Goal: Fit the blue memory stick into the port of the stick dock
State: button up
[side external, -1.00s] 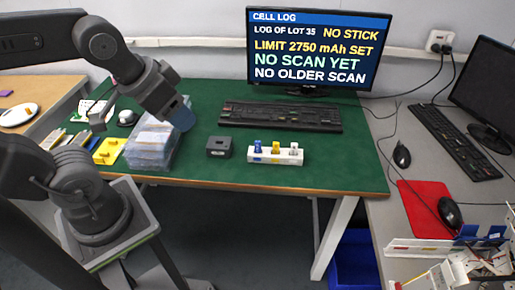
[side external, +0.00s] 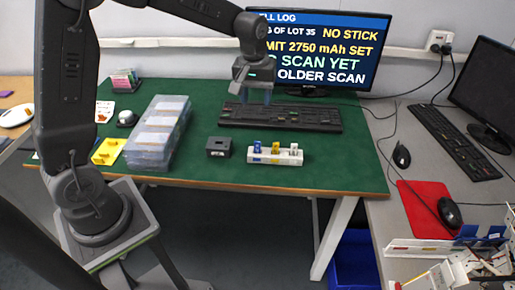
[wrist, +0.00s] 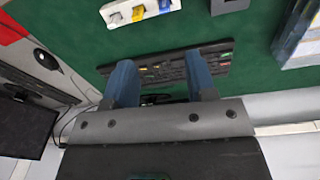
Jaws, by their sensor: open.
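The blue memory stick (side external: 257,146) stands upright in a white holder (side external: 266,159), at its left end, beside a yellow stick (side external: 276,148) and a white stick (side external: 294,149). The blue stick also shows at the top of the wrist view (wrist: 164,6). The stick dock (side external: 218,147) is a small dark grey box left of the holder; its edge shows in the wrist view (wrist: 230,5). My gripper (side external: 256,98) is open and empty, with blue fingers pointing down, above the keyboard and behind the holder. In the wrist view its fingers (wrist: 160,82) are wide apart.
A black keyboard (side external: 280,117) lies behind the dock and holder, below the monitor (side external: 330,50), which reads NO STICK. Clear boxes (side external: 150,150) and a yellow tray (side external: 108,152) stand on the left. The green mat is free right of the holder.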

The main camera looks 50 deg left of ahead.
notch_tip(320, 180, down, 4)
jog(key=w+a+n, duration=0.1)
jog(key=w, duration=0.2)
send_over(257, 142)
jog(key=w, duration=0.1)
notch_tip(257, 142, down, 8)
jog(key=shift+g, duration=0.4)
jog(key=shift+s+f, duration=0.2)
jog(key=shift+f, duration=1.25)
jog(key=shift+s+f, duration=0.2)
jog(key=shift+f, duration=1.2)
grip_shut()
jog(key=shift+r, duration=0.15)
